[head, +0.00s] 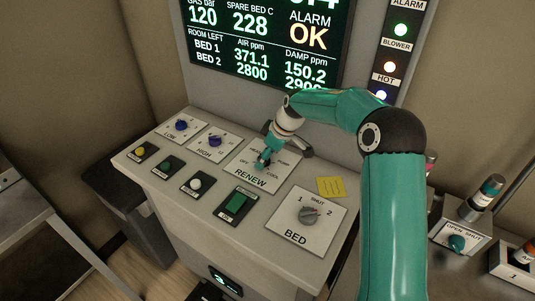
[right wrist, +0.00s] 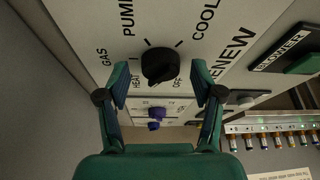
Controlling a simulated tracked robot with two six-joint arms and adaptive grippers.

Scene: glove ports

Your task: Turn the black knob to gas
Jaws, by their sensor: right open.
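The black knob (right wrist: 160,64) sits on the white RENEW plate (right wrist: 75,30), with GAS, PUMP, COOL, HEAT and OFF printed around it. My right gripper (right wrist: 159,72) is open, one finger on each side of the knob in the right wrist view, with gaps between fingers and knob. In the head view the right gripper (head: 264,158) is over the RENEW plate (head: 247,180) and hides most of the knob. My left gripper is not in view.
Two blue knobs, LOW (head: 181,125) and HIGH (head: 214,141), sit left of RENEW. Several push buttons and a green BLOWER switch (head: 236,204) line the front. A grey BED knob (head: 309,214) and a yellow note (head: 331,187) are on the right. A display (head: 262,40) stands behind.

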